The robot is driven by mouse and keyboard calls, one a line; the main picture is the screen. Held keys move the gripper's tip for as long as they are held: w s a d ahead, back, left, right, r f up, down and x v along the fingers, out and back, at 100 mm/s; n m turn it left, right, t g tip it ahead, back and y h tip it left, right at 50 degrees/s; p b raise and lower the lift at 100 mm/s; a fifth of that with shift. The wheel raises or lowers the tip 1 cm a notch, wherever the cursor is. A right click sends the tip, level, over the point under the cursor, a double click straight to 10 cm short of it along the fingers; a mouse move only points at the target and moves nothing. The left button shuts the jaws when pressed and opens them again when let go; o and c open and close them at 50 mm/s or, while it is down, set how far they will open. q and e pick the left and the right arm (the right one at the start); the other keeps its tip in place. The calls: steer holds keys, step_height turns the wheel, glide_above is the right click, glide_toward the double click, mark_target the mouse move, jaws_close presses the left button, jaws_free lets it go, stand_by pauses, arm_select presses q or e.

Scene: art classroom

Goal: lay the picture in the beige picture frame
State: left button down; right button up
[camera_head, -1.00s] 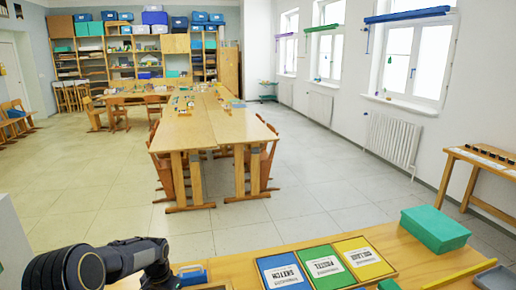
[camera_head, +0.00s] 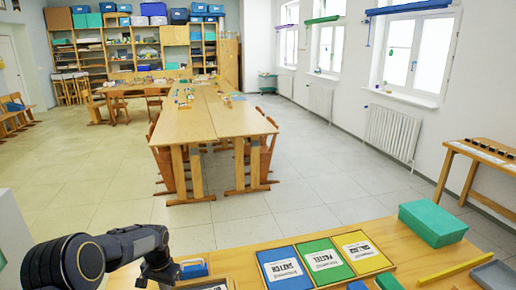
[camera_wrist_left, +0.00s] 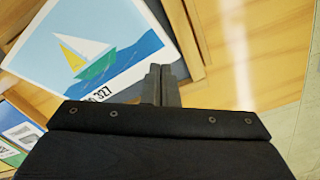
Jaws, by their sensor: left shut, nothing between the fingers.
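The picture (camera_wrist_left: 85,50), a sailboat with a yellow and white sail on blue, lies flat in the left wrist view. A brown wooden border (camera_wrist_left: 187,35) runs along its right side, with a dark strip between. I cannot tell whether this border is the beige picture frame or how the picture sits in it. My left gripper (camera_wrist_left: 161,72) is shut and empty, its fingertips over the picture's lower right edge. In the head view my left arm reaches down at the bottom left and its fingers are hidden. My right gripper is not in view.
On the wooden table (camera_head: 240,262) lie blue, green and yellow labelled sheets (camera_head: 324,263) in a tray. A green box (camera_head: 433,222) stands to their right, with a grey tray (camera_head: 497,275) at the far right. A blue object (camera_head: 194,269) lies beside my left wrist.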

arm_select(q)
step_height(320, 180, up, 4)
steer(key=shift+r+p, duration=0.15)
steer(key=shift+p, duration=0.85)
steer(key=s+d+r+n+t+h, duration=0.1)
steer(key=s+r+n+t+h, duration=0.15)
steer(key=s+r, duration=1.25)
steer(key=s+d+r+n+t, duration=0.1)
steer(key=s+d, duration=0.2)
steer(key=s, duration=0.7)
steer(key=s+d+r+n+t+h, duration=0.1)
steer(key=s+d+t, duration=0.1)
steer(key=s, duration=0.7)
steer(key=shift+s+d, duration=0.35)
steer(key=shift+d, duration=0.5)
